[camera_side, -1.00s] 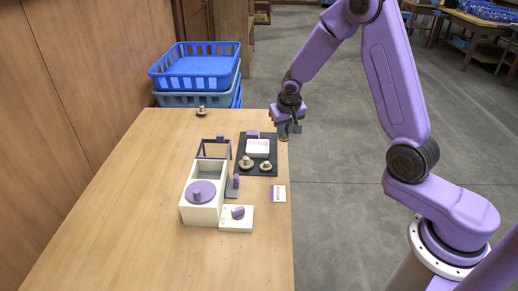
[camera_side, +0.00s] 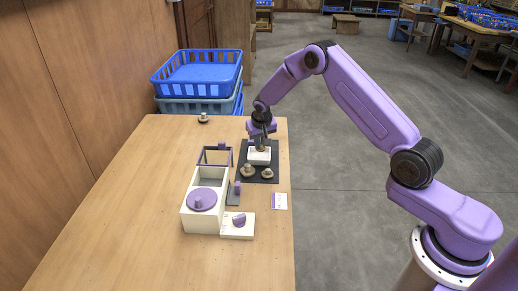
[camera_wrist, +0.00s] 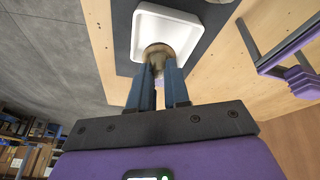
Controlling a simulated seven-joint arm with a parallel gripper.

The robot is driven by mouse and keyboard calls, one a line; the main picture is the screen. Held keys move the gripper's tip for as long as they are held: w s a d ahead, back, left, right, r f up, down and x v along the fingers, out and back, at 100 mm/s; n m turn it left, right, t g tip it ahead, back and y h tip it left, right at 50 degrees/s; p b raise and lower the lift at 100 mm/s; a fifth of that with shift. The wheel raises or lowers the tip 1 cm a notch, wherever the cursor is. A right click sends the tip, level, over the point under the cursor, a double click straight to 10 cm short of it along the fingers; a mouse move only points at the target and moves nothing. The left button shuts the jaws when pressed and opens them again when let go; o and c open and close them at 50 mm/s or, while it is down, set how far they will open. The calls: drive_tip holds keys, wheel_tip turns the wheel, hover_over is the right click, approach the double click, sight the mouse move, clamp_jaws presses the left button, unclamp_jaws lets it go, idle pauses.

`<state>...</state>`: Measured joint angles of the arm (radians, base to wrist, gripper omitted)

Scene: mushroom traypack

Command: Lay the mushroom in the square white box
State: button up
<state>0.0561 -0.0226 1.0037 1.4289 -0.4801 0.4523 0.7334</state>
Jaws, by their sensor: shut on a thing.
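The square white box (camera_side: 260,157) stands on a dark mat (camera_side: 258,178); its rim also shows in the wrist view (camera_wrist: 137,30). My gripper (camera_side: 263,146) points down at the box. In the wrist view my gripper (camera_wrist: 160,70) is shut on a brownish mushroom (camera_wrist: 158,50), held at the fingertips. The mushroom overlaps the box's near side in that view. I cannot tell whether it touches the box floor. In the side view the held mushroom is small and partly hidden by the fingers.
Two mushrooms (camera_side: 248,171) (camera_side: 267,173) sit on the mat in front of the box. Another mushroom (camera_side: 203,117) stands at the far table edge. A purple frame (camera_side: 215,155), a long cream box (camera_side: 205,218) with a purple disc and a scale-like block (camera_side: 238,230) stand left.

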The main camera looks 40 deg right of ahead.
drive_tip(key=shift+w+f, duration=0.25)
drive_tip(key=shift+f, duration=0.1)
drive_tip(key=shift+w+f, duration=0.15)
drive_tip(key=shift+f, duration=1.5)
drive_tip(key=shift+f, duration=0.1)
drive_tip(key=o, duration=0.7)
drive_tip(key=shift+o, duration=0.2)
drive_tip(key=v, duration=1.2)
